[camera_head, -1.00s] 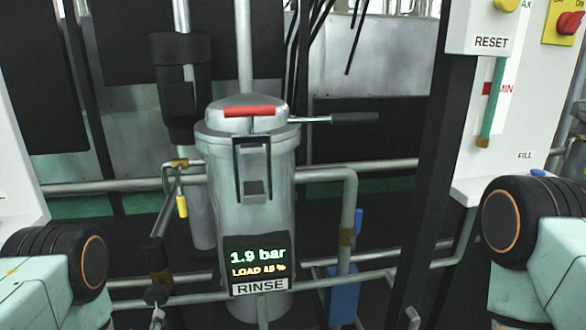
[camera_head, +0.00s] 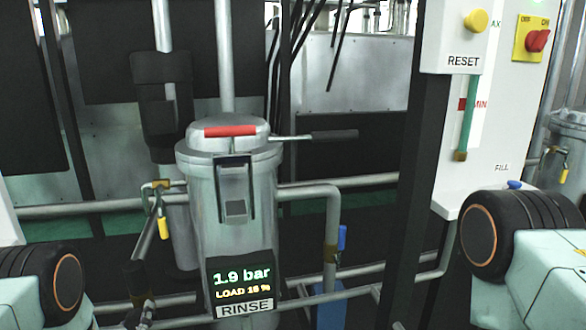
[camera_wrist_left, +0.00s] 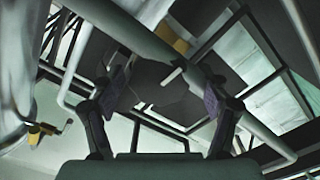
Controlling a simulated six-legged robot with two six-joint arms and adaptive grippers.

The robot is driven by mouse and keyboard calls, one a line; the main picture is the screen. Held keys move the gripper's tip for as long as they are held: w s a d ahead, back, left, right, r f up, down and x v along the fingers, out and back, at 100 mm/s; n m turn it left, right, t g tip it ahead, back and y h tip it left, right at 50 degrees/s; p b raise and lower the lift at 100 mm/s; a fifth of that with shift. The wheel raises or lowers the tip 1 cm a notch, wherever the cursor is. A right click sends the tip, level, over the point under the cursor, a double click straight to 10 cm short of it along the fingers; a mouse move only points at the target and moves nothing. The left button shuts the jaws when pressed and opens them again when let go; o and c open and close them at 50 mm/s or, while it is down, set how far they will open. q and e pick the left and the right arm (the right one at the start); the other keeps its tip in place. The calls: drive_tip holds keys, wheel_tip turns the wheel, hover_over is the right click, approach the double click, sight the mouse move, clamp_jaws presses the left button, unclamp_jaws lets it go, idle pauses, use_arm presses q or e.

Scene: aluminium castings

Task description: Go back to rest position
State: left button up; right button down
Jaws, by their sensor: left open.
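My left gripper (camera_head: 141,302) shows small and dark low in the head view, left of the vessel and partly lost against the dark background. In the left wrist view its two fingers (camera_wrist_left: 160,95) stand apart, open, with nothing held between them. A grey pipe (camera_wrist_left: 130,35) crosses beyond the fingertips; I cannot tell how far off it is. My right gripper is outside both views; only my right arm's dark round joint shows at the lower right of the head view.
A grey vessel (camera_head: 231,180) with a red-handled lid and a RINSE label (camera_head: 245,308) stands in the middle. Pipes (camera_head: 330,230) run beside it. A yellow-handled valve (camera_head: 163,228) is at its left. A white panel (camera_head: 463,40) with a yellow RESET button stands at the right.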

use_arm(q)
drive_tip(key=shift+s, duration=0.1)
drive_tip(key=shift+s+d+f, duration=0.1)
drive_tip(key=shift+s, duration=0.25)
drive_tip(key=v, duration=1.1)
drive_tip(key=x, duration=1.2)
drive_tip(key=shift+w, duration=0.1)
drive_tip(key=m, duration=0.3)
drive_tip(key=shift+d, duration=0.1)
drive_tip(key=m, duration=0.4)
drive_tip(key=shift+d+m, duration=0.1)
drive_tip(key=shift+m, duration=0.3)
drive_tip(key=s+d+f+g+p, duration=0.1)
drive_tip(key=s+f+g+p, duration=0.1)
drive_tip(key=s+f, duration=0.4)
drive_tip(key=shift+s+d+g+h+p, duration=0.35)
drive_tip(key=shift+s+g, duration=0.35)
drive_tip(key=shift+s, duration=2.15)
